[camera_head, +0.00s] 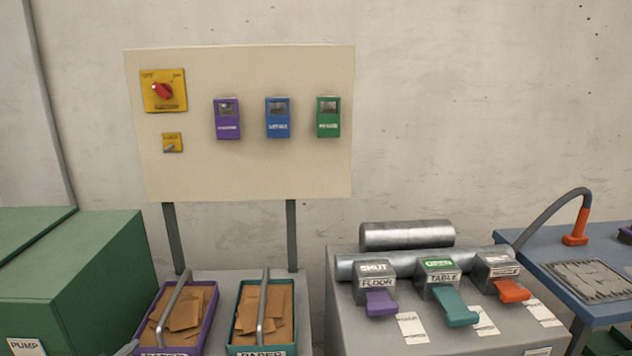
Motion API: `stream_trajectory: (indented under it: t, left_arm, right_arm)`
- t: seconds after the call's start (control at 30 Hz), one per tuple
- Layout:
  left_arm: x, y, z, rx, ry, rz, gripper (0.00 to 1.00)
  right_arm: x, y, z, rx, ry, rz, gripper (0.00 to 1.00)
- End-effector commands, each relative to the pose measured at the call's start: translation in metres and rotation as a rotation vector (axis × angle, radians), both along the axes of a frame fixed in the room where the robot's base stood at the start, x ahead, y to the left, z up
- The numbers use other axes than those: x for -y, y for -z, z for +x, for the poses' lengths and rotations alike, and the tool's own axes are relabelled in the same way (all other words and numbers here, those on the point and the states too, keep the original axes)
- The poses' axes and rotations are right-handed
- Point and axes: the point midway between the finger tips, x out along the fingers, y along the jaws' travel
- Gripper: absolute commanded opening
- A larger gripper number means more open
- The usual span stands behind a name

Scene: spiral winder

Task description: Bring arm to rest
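Neither of my grippers shows in the head view, and I cannot see what they hold or how they stand. A small grey piece at the lower left edge, beside the purple tray, is too cut off to identify. A cream panel (240,180) on two posts carries a yellow switch plate with a red knob (162,91), a small yellow toggle plate (172,143), and purple (227,119), blue (278,118) and green (328,117) boxes.
A purple tray (209,318) and a teal tray (236,312) hold brown pieces. A green pump cabinet (95,260) stands left. A grey cabinet (365,330) bears purple (381,303), teal (455,306) and orange (513,291) levers. A blue table (555,250) with an orange-ended hose (576,228) stands right.

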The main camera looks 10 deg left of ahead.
Motion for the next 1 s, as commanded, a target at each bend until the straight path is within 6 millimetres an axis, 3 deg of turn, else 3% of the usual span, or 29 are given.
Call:
stream_trajectory:
  t: [0.03, 0.2, 0.4, 0.43, 0.8, 1.0]
  left_arm:
    - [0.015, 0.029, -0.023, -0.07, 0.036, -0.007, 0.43]
    - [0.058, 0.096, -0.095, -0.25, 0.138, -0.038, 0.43]
    - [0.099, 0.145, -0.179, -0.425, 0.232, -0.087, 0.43]
    - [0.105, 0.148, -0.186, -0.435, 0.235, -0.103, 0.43]
    - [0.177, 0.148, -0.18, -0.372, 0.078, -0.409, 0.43]
    - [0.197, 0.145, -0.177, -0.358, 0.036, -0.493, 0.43]
  right_arm:
    - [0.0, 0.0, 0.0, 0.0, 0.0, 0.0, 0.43]
    - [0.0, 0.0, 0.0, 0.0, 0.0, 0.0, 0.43]
    - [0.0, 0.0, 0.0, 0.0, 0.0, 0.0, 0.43]
    - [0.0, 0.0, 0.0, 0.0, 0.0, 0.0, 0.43]
    - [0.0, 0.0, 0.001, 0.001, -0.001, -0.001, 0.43]
    - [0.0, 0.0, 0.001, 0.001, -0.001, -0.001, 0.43]
